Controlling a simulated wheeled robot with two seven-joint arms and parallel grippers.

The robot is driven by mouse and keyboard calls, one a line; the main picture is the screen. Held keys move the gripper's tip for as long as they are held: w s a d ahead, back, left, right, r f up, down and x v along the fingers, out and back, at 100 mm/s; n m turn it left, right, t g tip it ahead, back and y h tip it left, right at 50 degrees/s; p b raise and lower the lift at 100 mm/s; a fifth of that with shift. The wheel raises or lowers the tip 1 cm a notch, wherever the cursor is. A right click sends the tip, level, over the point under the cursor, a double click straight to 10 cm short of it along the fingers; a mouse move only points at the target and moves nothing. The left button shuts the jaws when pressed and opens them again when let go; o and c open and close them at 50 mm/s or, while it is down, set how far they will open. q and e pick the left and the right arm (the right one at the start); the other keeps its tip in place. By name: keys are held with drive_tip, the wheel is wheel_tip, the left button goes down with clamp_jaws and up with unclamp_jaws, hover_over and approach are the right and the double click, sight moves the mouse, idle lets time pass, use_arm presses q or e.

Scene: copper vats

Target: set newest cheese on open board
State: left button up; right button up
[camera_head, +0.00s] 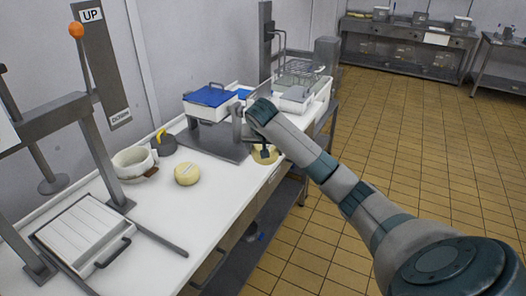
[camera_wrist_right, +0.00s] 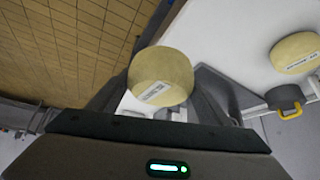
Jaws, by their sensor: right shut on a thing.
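A pale yellow cheese wheel (camera_wrist_right: 160,68) with a printed label is between the fingers of my right gripper (camera_wrist_right: 153,108) in the wrist view. In the head view this cheese (camera_head: 267,156) shows partly below my right gripper (camera_head: 262,148), by the counter's right edge. A second labelled cheese wheel (camera_head: 187,173) sits on the white counter; it also shows at the right of the wrist view (camera_wrist_right: 296,52). The label dates are too small to read. A white slatted board (camera_head: 82,231) lies under the lever press at the lower left, its top bare. My left gripper is out of view.
A white round mould (camera_head: 133,165) and a grey weight with a yellow handle (camera_head: 163,143) stand behind the second cheese. The press frame (camera_head: 95,150) rises over the board's far side. Blue-lidded tubs (camera_head: 209,101) stand farther back. Counter between cheese and board is mostly clear.

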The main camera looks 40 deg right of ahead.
idle(0.3)
drive_tip(key=s+a+r+n+t+y, duration=0.1)
drive_tip(key=a+r+n, duration=0.15)
drive_tip(key=a, duration=0.65)
drive_tip(key=a+r+n+y, duration=0.1)
drive_tip(key=a+r+n, duration=0.15)
drive_tip(key=a, duration=0.65)
drive_tip(key=s+a+n+t+y, duration=0.1)
drive_tip(key=s+a+n, duration=0.3)
drive_tip(key=s+a, duration=0.8)
drive_tip(key=a+y, duration=0.1)
drive_tip(key=a, duration=0.2)
drive_tip(key=shift+s+a+r+y, duration=0.2)
drive_tip(key=shift+s+r+y, duration=0.05)
drive_tip(key=shift+r+y, duration=0.05)
